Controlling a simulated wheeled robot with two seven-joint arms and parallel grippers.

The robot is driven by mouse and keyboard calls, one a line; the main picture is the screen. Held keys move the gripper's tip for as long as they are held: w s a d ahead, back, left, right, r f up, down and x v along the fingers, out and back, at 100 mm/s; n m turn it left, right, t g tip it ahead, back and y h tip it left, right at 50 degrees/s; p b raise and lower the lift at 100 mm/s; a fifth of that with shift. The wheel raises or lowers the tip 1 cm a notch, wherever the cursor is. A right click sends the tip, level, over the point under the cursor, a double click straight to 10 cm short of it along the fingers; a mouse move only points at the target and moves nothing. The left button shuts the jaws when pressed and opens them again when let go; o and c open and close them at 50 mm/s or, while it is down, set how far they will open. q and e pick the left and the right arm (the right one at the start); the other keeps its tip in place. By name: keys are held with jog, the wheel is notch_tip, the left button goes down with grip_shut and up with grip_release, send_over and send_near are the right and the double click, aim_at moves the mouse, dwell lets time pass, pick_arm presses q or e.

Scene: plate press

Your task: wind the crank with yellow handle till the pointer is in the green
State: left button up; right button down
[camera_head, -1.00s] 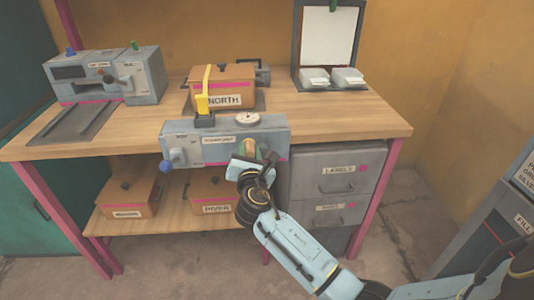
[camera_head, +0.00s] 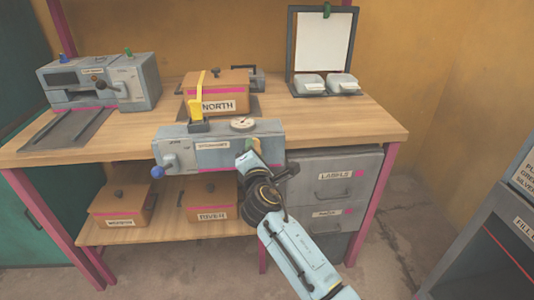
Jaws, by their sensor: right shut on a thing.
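The grey press unit (camera_head: 225,157) sits at the bench's front edge. A small round dial (camera_head: 242,124) is on its top right; its pointer and green zone are too small to read. My right gripper (camera_head: 250,152) is at the unit's front, right of its middle, shut on the crank handle. The gripper hides most of the crank, and only a small yellowish-tan bit shows at the jaws. A yellow upright lever (camera_head: 195,109) stands on the unit's top left. A blue ball knob (camera_head: 157,172) is at its left end. My left gripper is not in view.
A box labelled NORTH (camera_head: 217,91) stands behind the unit. A grey machine (camera_head: 120,80) is at the back left. A grey drawer cabinet (camera_head: 333,170) is under the bench, right of my arm. The bench top (camera_head: 340,122) right of the unit is clear.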

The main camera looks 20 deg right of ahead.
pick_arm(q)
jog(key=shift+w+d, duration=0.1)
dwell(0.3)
pick_arm(e)
jog(key=c, duration=1.1)
grip_release()
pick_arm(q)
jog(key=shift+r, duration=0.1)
pick_arm(e)
jog(key=shift+s, duration=0.3)
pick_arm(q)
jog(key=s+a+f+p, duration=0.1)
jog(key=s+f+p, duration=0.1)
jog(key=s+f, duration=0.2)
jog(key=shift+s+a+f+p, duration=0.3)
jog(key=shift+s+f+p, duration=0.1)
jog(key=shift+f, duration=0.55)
pick_arm(e)
jog(key=s+a, duration=0.2)
jog(key=s, duration=1)
jog(key=shift+s, duration=0.35)
